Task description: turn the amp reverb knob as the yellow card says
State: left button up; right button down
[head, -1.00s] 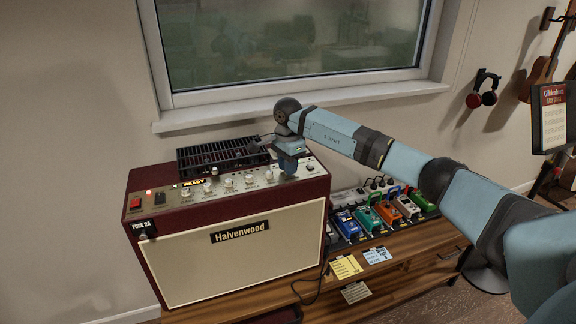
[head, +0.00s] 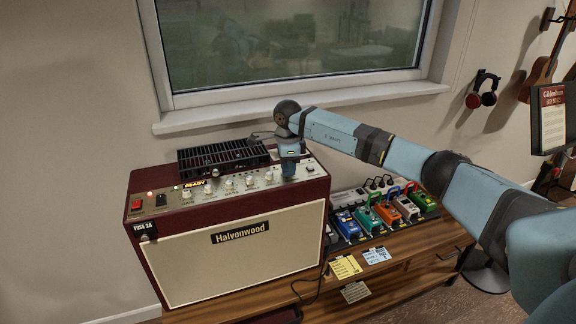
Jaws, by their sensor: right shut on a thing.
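The dark red Halvenwood amp (head: 176,266) stands on the wooden bench, its control panel with a row of pale knobs on top. My right gripper (head: 288,176) points down at the right part of the panel and is shut on a knob there, which it mostly hides. One knob (head: 310,169) shows just right of the gripper. The yellow card (head: 345,267) lies at the bench's front edge, right of the amp; its writing is too small to read. My left gripper is out of view.
A black slatted unit (head: 222,157) sits on the amp behind the knobs. A board of colourful pedals (head: 388,213) stands to the right. A blue-white card (head: 376,255) lies beside the yellow one. A window sill (head: 300,106) is behind the amp.

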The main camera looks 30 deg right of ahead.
jog(key=m+p, duration=0.1)
jog(key=m, duration=0.5)
jog(key=shift+r, duration=0.1)
jog(key=m+p, duration=0.1)
jog(key=m, duration=0.3)
jog(key=shift+m+p, duration=0.4)
jog(key=shift+m, duration=0.8)
jog(key=c, duration=1)
grip_release()
notch_tip(320, 180, up, 14)
jog(key=b, duration=0.1)
